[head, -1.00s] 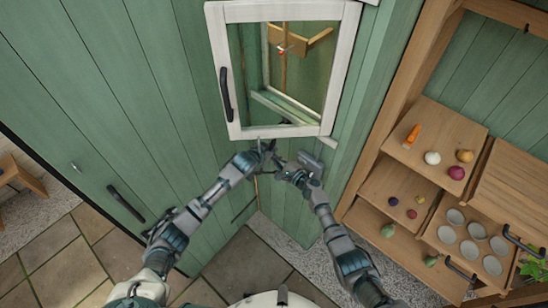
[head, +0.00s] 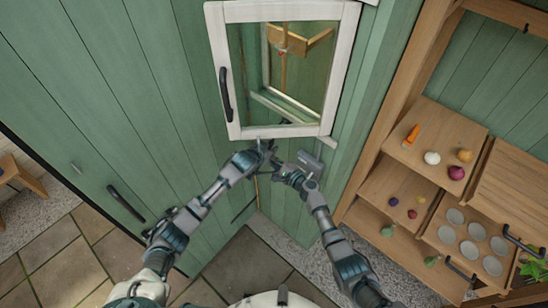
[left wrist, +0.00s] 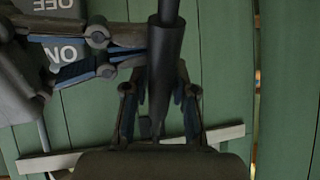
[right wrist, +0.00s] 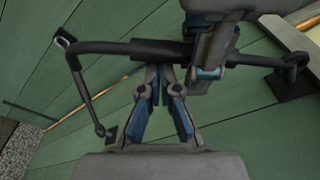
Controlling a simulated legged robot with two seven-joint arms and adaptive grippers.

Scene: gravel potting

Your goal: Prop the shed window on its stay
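The shed window (head: 286,130) has a white frame and a glass pane, with a dark handle (head: 226,95) on its left side. A dark bar with a thicker sleeve, which looks like the stay (right wrist: 105,48), crosses the right wrist view. It stands upright in the left wrist view (left wrist: 165,60). My left gripper (head: 266,148) is below the window's lower edge, its fingers closed on both sides of the sleeve. My right gripper (right wrist: 160,68) has its fingertips together against the sleeve, beside the left gripper. I cannot tell whether they grasp it.
A grey switch box (head: 310,161) marked ON and OFF is on the green wall (head: 180,110) close to my right gripper. A door handle (head: 125,203) is at the lower left.

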